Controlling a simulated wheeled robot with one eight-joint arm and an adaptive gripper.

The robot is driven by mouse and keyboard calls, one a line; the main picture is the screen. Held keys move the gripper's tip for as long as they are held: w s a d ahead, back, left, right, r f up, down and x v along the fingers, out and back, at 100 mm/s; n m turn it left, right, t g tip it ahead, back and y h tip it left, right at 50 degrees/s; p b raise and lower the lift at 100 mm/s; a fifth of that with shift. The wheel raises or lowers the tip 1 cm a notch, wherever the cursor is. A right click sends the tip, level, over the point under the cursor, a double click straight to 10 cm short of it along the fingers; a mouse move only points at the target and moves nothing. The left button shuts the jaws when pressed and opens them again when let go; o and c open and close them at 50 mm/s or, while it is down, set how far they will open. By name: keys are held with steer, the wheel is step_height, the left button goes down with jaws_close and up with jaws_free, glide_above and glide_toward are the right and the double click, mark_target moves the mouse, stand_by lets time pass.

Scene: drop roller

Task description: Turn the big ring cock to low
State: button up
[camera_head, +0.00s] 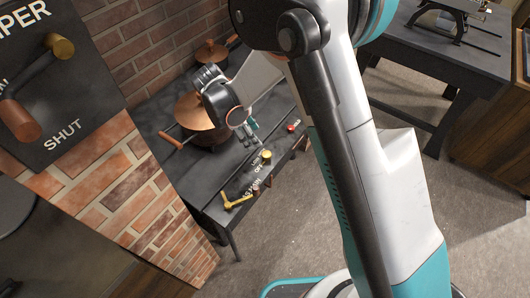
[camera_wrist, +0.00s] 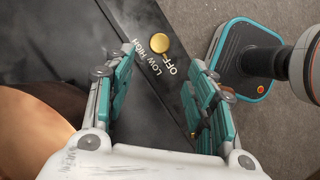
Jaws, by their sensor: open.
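A round brass knob (camera_wrist: 159,43) sits on the dark stove edge beside the words HIGH, LOW and OFF in the wrist view. It looks to be the brass knob (camera_head: 266,154) on the stove front in the head view. No label naming it the big ring cock is readable, and its setting is unclear. My gripper (camera_wrist: 163,58) is open, its teal fingers on either side of the view, with the knob beyond and between them. In the head view, my gripper (camera_head: 250,130) hangs over the stove top, apart from the knob. A brownish part shows by the right finger, partly hidden.
A copper pot (camera_head: 196,112) stands close beside my gripper, and a copper pan (camera_head: 211,53) is behind. A yellow lever (camera_head: 237,202) and red knob (camera_head: 291,128) are along the stove front. A brick wall (camera_head: 150,45) is behind. Floor is clear in front.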

mark_target(266, 154)
steer(key=b+x, duration=0.3)
steer(key=x, duration=0.9)
steer(key=shift+f+b, duration=0.15)
steer(key=shift+b, duration=0.2)
steer(key=c, duration=1)
